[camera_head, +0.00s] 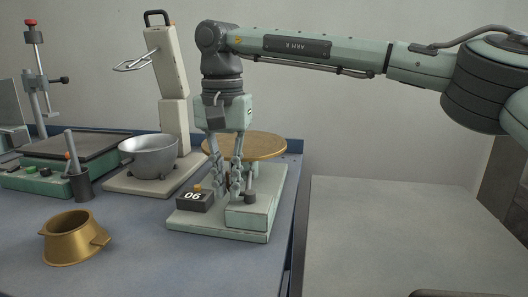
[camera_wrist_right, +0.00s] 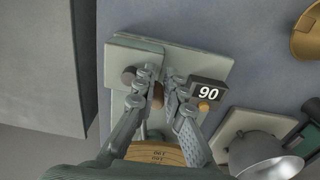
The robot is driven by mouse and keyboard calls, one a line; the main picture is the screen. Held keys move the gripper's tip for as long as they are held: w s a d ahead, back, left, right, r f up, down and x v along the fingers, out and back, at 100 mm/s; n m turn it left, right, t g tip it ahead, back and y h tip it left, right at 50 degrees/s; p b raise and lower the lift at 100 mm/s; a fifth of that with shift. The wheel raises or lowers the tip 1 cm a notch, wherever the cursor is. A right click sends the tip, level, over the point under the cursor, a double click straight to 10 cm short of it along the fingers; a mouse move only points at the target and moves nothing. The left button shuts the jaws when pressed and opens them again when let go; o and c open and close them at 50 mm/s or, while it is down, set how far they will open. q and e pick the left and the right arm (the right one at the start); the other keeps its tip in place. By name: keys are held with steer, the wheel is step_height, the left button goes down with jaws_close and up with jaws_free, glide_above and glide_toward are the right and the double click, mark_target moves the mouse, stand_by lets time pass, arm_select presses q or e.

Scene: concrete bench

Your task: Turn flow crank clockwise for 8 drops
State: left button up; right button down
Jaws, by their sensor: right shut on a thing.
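A pale green-grey device base (camera_head: 195,224) stands on the blue bench, with a raised block (camera_head: 252,217) on its right part. A small dark display box (camera_head: 194,201) on it reads "06" in the head view and "90" in the wrist view (camera_wrist_right: 208,92). My right gripper (camera_head: 235,188) points straight down over the device, its fingers closed on a small brown part, probably the flow crank (camera_wrist_right: 157,95), mostly hidden by the fingers. A dark grey knob (camera_wrist_right: 129,75) stands beside one finger; it also shows in the head view (camera_head: 249,196). My left gripper is not in view.
A round golden plate (camera_head: 268,145) is behind the device. A steel pot (camera_head: 148,156) sits on a stand to the left. A brass cup (camera_head: 75,240) is front left, with a dark pen holder (camera_head: 80,185) behind it. A grey surface (camera_head: 390,240) lies clear at right.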

steer(key=shift+w+d, duration=0.1)
steer(key=shift+w, duration=0.75)
steer(key=shift+w+d, duration=0.3)
steer(key=shift+w, duration=0.3)
steer(key=shift+d, duration=0.1)
